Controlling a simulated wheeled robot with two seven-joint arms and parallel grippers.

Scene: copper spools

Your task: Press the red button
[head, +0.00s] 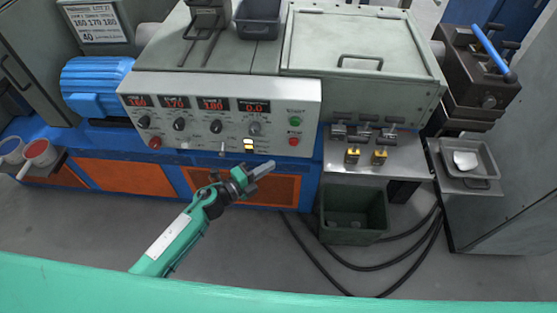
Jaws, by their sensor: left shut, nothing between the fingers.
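The control panel (265,105) is a pale grey box with red number displays and black knobs. A small red button (294,141) is at its lower right, below a green button (295,121). A larger red knob-like button (155,142) is at its lower left. My left gripper (268,168) is shut and empty. It appears in front of and below the panel, its tip pointing up and right, below and left of the small red button. A gap shows between them; the depth is hard to tell. My right gripper is not in view.
A lit yellow-white switch (249,146) and a small lever (222,149) sit on the panel's lower edge. A green bin (353,214) stands on the floor at right, with black cables beside it. A metal shelf (340,166) with yellow-tagged valves is right of the panel.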

